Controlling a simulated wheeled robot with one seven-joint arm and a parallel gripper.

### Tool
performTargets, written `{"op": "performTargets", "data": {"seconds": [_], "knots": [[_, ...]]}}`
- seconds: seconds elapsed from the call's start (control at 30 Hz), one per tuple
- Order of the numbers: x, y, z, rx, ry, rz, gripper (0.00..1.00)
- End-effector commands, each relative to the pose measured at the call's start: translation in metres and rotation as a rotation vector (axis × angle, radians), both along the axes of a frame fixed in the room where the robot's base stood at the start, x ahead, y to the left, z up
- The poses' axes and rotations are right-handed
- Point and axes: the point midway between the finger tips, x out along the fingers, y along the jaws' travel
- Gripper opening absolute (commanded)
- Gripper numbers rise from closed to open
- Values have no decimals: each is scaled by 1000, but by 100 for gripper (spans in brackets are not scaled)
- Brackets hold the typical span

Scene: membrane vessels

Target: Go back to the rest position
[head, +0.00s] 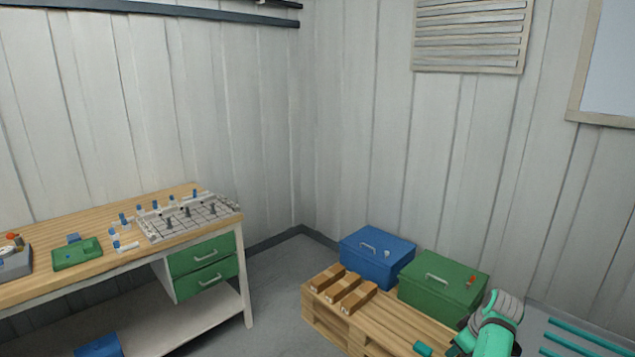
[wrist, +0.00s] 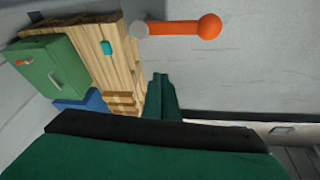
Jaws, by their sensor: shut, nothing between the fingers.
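My gripper (wrist: 161,80) shows in the wrist view as dark green fingers pressed together, with the dark green hand and its black edge filling the bottom of that view. The fingers are shut with nothing between them. They point toward the open floor beside the wooden pallet, touching nothing that I can see. In the head view only part of my teal arm shows at the lower right, and the fingers are not visible there.
A wooden pallet (head: 400,329) holds a green box (head: 442,289), a blue box (head: 377,257), cardboard boxes (head: 344,288) and a small teal piece (head: 422,349). A workbench (head: 95,267) carries a rack (head: 188,219). An orange ball-ended rod (wrist: 183,27) is near the pallet.

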Motion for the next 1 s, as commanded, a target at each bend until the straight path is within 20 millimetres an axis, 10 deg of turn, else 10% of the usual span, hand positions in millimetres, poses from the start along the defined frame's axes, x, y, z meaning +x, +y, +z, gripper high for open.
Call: {"op": "performTargets", "data": {"seconds": [0.47, 1.0], "knots": [[-23, 92, -165, -68, -104, -153, 0], [-132, 192, -279, -108, -290, -322, 0]]}}
